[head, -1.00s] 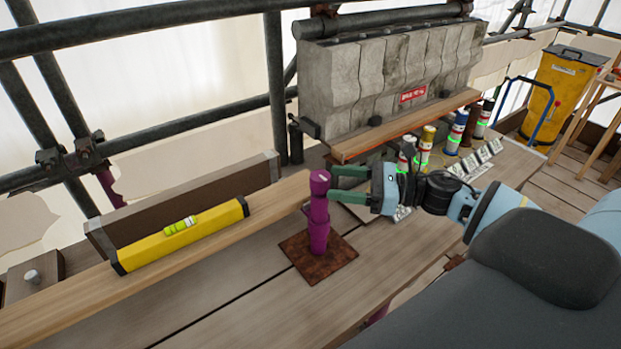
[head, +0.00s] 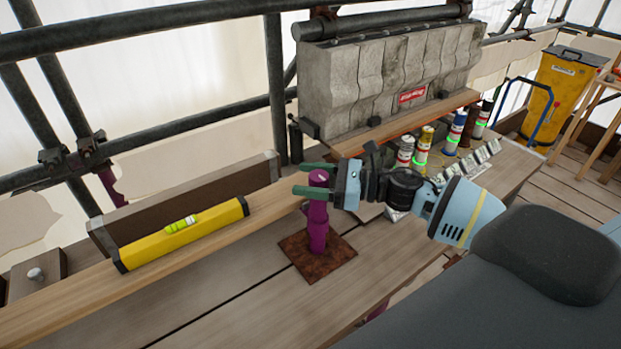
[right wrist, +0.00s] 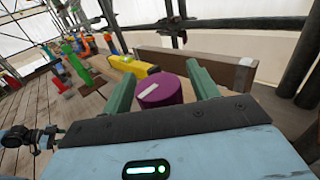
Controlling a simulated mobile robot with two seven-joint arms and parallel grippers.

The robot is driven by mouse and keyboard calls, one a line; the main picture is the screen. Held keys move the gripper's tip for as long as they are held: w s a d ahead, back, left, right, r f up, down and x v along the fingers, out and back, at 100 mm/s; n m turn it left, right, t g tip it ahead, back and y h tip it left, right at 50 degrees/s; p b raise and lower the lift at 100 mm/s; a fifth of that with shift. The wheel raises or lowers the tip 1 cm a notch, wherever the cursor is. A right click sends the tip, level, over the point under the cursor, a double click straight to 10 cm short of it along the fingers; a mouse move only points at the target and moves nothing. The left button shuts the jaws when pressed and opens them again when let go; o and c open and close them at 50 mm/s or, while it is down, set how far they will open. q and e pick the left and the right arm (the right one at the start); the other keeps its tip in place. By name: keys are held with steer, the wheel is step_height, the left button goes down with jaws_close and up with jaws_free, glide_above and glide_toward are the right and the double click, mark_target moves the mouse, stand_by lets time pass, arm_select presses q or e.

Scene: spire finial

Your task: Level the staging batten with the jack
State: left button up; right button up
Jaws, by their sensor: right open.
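The purple jack (head: 318,222) stands upright on a rusty brown base plate (head: 335,270). Its round top with a pale mark also shows in the right wrist view (right wrist: 165,92). The long wooden batten (head: 90,290) runs from the lower left up to the jack, and a yellow spirit level (head: 160,240) with a green vial lies on it. My right gripper (head: 308,182) is open, its green fingers on either side of the jack's top. In the right wrist view its fingers (right wrist: 165,92) flank the purple top; whether they touch it I cannot tell. My left gripper is not in view.
A dark brown board (head: 190,198) stands on edge behind the level. A grey concrete block (head: 385,80) sits behind the jack. Several spray cans (head: 422,146) stand to the right. Scaffold tubes (head: 276,90) edge the back. Deck planks in front of the jack are clear.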

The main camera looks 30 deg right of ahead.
steer(key=c, duration=1)
steer(key=shift+m+t+h, duration=0.3)
steer(key=shift+t, duration=0.1)
